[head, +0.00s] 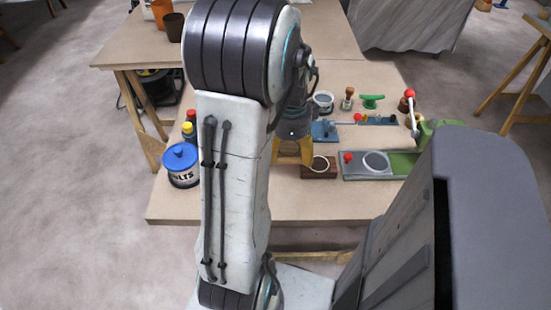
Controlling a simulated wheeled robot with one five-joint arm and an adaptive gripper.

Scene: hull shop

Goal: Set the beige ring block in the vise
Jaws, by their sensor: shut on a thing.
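My gripper (293,154) points down over the table with its yellow fingers beside a pale beige ring (326,163), which I take for the ring block. The fingers are closed at the ring's left side, and the contact is partly hidden. The ring shows just over a brown block (319,173); I cannot tell whether it touches it. A blue vise-like fixture (325,131) with a red-knobbed handle lies behind my gripper, partly hidden by my arm. A grey and green fixture (405,164) with a round disc and a red knob lies to the right.
A blue-lidded can (182,164) and small red- and yellow-capped bottles (189,130) stand at left. A round container (323,101), a stamp (348,98) and a green-handled item (371,101) stand behind. A red-knobbed lever (411,113) rises at right. The table's front (300,205) is clear.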

